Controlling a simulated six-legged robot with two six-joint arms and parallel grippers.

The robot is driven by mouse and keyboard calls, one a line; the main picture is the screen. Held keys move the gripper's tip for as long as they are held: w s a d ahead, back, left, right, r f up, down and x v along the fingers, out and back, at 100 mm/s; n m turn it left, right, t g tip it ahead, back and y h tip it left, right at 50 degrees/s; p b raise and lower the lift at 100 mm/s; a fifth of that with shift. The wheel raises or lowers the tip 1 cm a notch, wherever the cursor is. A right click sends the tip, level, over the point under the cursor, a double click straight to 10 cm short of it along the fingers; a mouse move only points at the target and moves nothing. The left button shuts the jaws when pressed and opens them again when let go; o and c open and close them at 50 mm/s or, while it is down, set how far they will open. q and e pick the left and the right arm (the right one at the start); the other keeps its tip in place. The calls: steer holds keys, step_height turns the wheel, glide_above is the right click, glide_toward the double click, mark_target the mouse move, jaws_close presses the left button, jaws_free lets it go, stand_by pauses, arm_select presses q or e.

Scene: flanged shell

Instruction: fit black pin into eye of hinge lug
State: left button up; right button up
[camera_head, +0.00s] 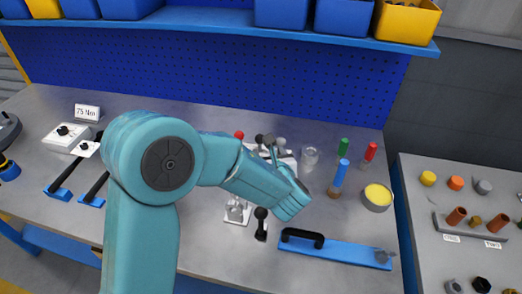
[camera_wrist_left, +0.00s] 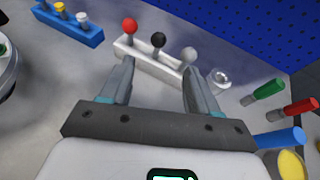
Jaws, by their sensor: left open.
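A white rack (camera_wrist_left: 150,62) holds three ball-headed pins in a row: a red one (camera_wrist_left: 130,26), a black pin (camera_wrist_left: 158,40) and a grey one (camera_wrist_left: 189,54). The rack also shows in the head view (camera_head: 290,161), partly behind my arm. My left gripper (camera_wrist_left: 159,72) is open and empty, with its fingers spread toward the rack near the black and grey pins; contact cannot be told. In the head view the left gripper (camera_head: 273,153) is mostly hidden by the forearm. A small grey lug-like part on a white plate (camera_head: 237,210), perhaps the hinge lug, stands nearer; its eye is unclear. My right gripper is not in view.
A black-knobbed part (camera_head: 261,213) stands beside the plate. A blue board with a black handle (camera_head: 335,250) lies in front. Green (camera_head: 343,147), red (camera_head: 370,152) and blue (camera_head: 341,173) handles and a yellow-filled bowl (camera_head: 377,197) stand right. A pegboard (camera_head: 200,65) closes the back.

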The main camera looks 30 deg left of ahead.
mark_target(260, 139)
arm_select(q)
steer(key=p+x, duration=0.1)
steer(key=x, duration=0.4)
steer(key=p+x, duration=0.1)
steer(key=x, duration=0.4)
steer(key=f+p+x, duration=0.1)
steer(key=p+x, duration=0.1)
steer(key=x, duration=0.4)
steer(key=shift+s+f, duration=0.1)
steer(key=shift+w+a+f, duration=0.1)
steer(key=shift+w+f, duration=0.1)
steer(key=shift+w, duration=0.1)
steer(key=shift+s+r, duration=0.1)
steer(key=shift+s, duration=0.05)
steer(key=shift+c, duration=0.9)
steer(key=c, duration=0.9)
